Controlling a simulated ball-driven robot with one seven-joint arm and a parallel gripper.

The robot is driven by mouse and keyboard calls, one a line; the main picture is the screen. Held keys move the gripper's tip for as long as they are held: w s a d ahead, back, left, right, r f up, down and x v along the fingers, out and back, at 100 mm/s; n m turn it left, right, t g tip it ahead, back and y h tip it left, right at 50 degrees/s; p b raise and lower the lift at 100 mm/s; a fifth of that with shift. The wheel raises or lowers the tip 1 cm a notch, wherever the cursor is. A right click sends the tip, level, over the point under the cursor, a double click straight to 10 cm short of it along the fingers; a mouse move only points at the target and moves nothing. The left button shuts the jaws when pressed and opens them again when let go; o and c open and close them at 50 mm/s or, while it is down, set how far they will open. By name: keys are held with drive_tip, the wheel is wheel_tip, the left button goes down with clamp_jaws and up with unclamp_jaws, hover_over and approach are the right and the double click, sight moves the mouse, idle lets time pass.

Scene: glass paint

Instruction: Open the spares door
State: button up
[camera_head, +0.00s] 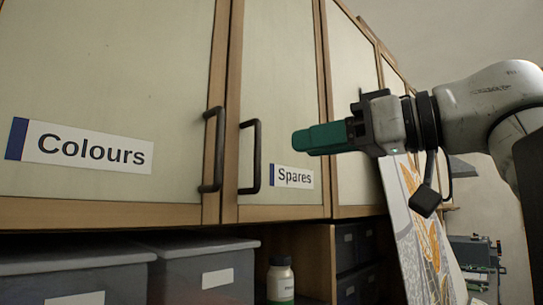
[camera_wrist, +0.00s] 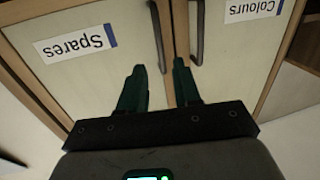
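The spares door (camera_head: 278,100) is a cream cupboard panel in a wooden frame, labelled "Spares", and looks closed. Its dark bar handle (camera_head: 256,157) stands upright at the door's lower left edge. My gripper (camera_head: 297,142) has green fingers pointing left, in front of the door and right of the handle in the head view, apart from it. In the wrist view, which is upside down, my gripper (camera_wrist: 159,66) has its fingers spread and nothing between the tips. The spares handle (camera_wrist: 159,35) appears beyond the gap between them.
The "Colours" door (camera_head: 100,85) is on the left, its handle (camera_head: 213,150) close beside the spares handle. Grey bins (camera_head: 190,262) and a white bottle (camera_head: 281,280) stand below the cupboards. A painted panel (camera_head: 420,235) leans at the right, below my arm.

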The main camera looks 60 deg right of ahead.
drive_tip(key=r+p, duration=0.1)
drive_tip(key=p, duration=0.1)
hover_over(257, 182)
drive_tip(key=shift+w+d, duration=0.2)
drive_tip(key=shift+d, duration=0.1)
drive_tip(key=shift+c, duration=0.2)
clamp_jaws()
idle(0.5)
